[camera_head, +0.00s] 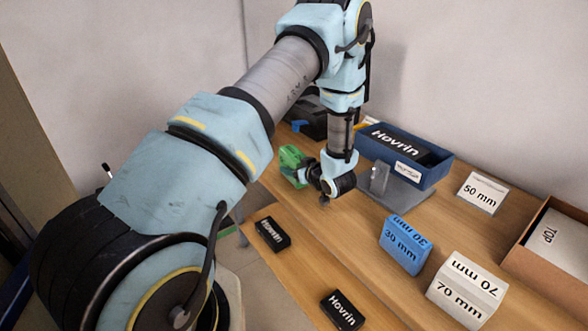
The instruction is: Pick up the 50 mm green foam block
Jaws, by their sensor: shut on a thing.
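The green foam block (291,158) is at the left end of my gripper (304,175), over the wooden table near its left edge. My gripper points left from the wrist and is shut on the green block. The fingers partly cover the block's right side. No size marking can be read on it from here. I cannot tell whether the block touches the table.
A blue tray (446,172) holds a black Hovrin box (400,144), with a grey bracket (381,180) in front. Black Hovrin boxes (272,234) (342,309) lie in front.

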